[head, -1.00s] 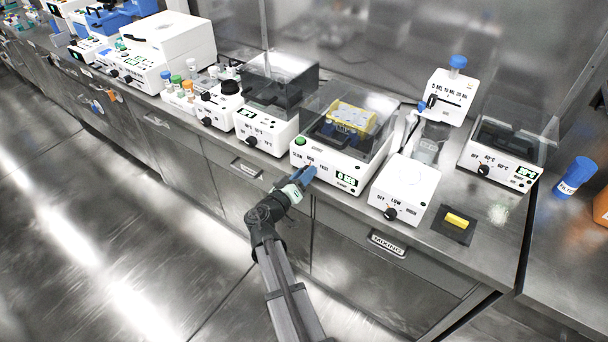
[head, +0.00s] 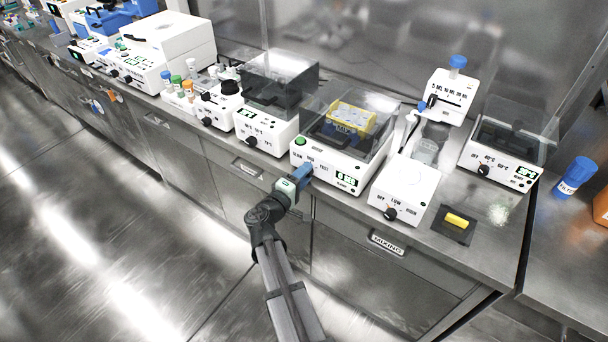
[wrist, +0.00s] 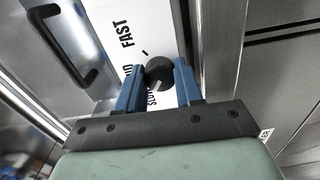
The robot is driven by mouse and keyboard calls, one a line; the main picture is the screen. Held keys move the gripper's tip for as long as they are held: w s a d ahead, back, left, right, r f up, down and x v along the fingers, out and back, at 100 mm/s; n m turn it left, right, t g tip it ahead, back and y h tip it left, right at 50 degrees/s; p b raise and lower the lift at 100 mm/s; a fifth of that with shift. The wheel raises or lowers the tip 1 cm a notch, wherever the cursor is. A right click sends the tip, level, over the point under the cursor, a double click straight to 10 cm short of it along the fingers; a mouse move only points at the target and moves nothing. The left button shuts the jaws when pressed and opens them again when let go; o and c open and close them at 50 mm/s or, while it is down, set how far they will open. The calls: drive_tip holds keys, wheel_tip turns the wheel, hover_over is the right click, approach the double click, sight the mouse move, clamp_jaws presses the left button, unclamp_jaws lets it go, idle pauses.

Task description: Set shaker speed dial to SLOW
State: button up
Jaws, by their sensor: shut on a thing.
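The shaker (head: 325,168) is a white box with a clear lid, a yellow rack inside, a green button and a small lit display. Its front carries the words SLOW, a middle label and FAST. In the wrist view, its round black speed dial (wrist: 158,71) sits between the two blue fingers of my gripper (wrist: 159,66), which is shut on it. In the head view, my gripper (head: 305,172) covers the dial at the shaker's front.
A white box with an OFF/LOW/HIGH dial (head: 402,190) stands right of the shaker, and a unit with a dark lid (head: 275,110) stands left. A yellow piece (head: 457,220) lies on a dark pad.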

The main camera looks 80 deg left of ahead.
drive_tip(key=shift+n, duration=0.6)
drive_tip(key=o, duration=1)
drive_tip(key=shift+o, duration=0.2)
drive_tip(key=shift+s+d, duration=0.1)
drive_tip(key=v, duration=1.3)
drive_tip(key=shift+s+d, duration=0.15)
drive_tip(key=shift+d, duration=0.05)
drive_tip(key=shift+n, duration=0.3)
